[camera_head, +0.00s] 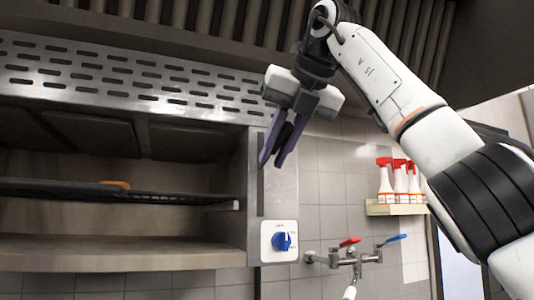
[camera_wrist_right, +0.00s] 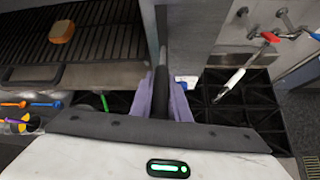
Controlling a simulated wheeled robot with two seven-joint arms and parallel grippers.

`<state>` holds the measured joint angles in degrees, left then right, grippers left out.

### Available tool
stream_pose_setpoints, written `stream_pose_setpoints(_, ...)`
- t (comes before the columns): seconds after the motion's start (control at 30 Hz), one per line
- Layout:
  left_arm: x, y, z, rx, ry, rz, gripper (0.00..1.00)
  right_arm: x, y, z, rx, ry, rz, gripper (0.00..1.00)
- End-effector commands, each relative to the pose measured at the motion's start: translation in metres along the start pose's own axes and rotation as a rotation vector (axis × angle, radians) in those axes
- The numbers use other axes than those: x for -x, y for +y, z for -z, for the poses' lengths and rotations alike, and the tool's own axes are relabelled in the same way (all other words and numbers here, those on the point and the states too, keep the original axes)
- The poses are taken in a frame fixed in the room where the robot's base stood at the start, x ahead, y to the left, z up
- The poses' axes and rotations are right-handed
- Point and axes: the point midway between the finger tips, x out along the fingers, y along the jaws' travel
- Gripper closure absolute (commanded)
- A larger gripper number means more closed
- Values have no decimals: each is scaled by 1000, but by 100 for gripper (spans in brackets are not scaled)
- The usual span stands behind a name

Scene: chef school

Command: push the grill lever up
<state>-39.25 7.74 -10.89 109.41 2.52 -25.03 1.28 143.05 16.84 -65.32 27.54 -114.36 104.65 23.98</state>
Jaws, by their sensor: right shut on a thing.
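The grill (camera_head: 120,262) fills the left of the head view, with a steel panel at its right end. A dark vertical slot (camera_head: 260,192) runs down this panel. My right gripper (camera_head: 271,163) is at the upper part of the slot, its purple fingers pointing down. They are closed around a black lever handle (camera_head: 284,136). In the right wrist view the black handle (camera_wrist_right: 161,100) lies between both purple fingers (camera_wrist_right: 162,97). The fingers partly hide the lever, and its joint with the slot is not clear. My left gripper is not in view.
A blue knob (camera_head: 281,241) sits on the panel below the gripper. Taps with red and blue handles (camera_head: 356,257) and a shelf of red-topped spray bottles (camera_head: 396,209) are on the tiled wall at right. A brown food piece (camera_wrist_right: 62,31) lies on the grill rack (camera_wrist_right: 110,42).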

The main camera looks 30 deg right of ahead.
Motion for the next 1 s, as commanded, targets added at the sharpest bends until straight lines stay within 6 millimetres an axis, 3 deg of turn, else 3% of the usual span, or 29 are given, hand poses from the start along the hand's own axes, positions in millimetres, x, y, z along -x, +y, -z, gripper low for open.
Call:
stream_pose_setpoints(0.63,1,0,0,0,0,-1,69,5,-5,-4,-9,-1,9,100)
stream_pose_setpoints(0.67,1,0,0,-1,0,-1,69,6,-5,-5,-9,-2,9,80)
stream_pose_setpoints(0.73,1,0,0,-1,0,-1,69,5,-5,-4,-9,0,9,68)
stream_pose_setpoints(1.0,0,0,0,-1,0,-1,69,4,-5,-3,-8,6,9,66)
